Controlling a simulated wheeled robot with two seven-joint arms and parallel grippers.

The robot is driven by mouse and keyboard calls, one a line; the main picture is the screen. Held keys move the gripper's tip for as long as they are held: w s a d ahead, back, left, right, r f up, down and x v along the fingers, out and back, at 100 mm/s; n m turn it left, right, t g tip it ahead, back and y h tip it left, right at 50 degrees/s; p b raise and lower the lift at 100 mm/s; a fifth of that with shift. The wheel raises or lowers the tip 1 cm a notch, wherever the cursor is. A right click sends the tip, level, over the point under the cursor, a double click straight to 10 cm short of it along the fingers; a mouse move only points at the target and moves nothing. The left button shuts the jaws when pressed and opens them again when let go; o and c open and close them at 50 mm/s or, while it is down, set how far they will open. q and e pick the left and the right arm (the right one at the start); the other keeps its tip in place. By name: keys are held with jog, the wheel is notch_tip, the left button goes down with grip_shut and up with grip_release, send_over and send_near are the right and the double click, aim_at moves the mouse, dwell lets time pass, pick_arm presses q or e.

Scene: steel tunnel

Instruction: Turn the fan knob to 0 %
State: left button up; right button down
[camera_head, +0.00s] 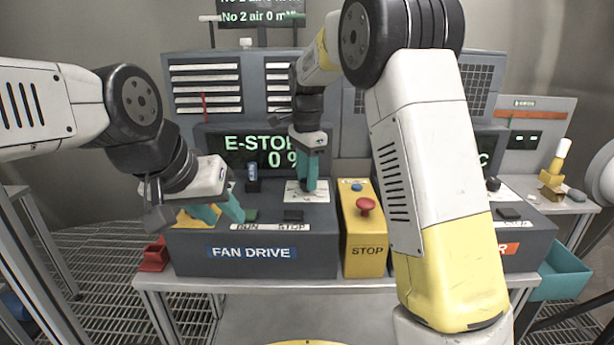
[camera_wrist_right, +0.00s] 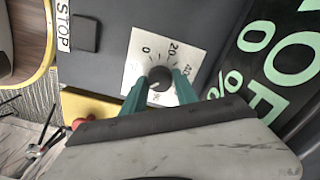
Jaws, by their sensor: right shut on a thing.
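The fan knob (camera_wrist_right: 159,77) is a dark round knob on a white scale plate (camera_wrist_right: 138,50), with 0, 20 and further marks. In the right wrist view my right gripper (camera_wrist_right: 160,88) has its teal fingers on both sides of it, shut on it. In the head view the right gripper (camera_head: 308,187) points down at the plate (camera_head: 318,196) on the FAN DRIVE box (camera_head: 200,258) and hides the knob. The pointer's exact reading is unclear. The display (camera_head: 262,150) reads E-STOP and 0 %. My left gripper (camera_head: 221,213) is open and empty, low over the box's left part.
RUN and STOP labels sit on the box front, with a green button (camera_head: 250,215) and a dark button (camera_head: 293,215) behind. A yellow box with a red stop button (camera_head: 365,205) stands right of it.

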jog(key=shift+n, duration=0.3)
jog(key=n, duration=1.2)
jog(key=shift+n, duration=0.4)
jog(key=n, duration=1.3)
jog(key=shift+n, duration=0.4)
jog(key=c, duration=0.9)
grip_release()
jog(key=shift+c, duration=0.2)
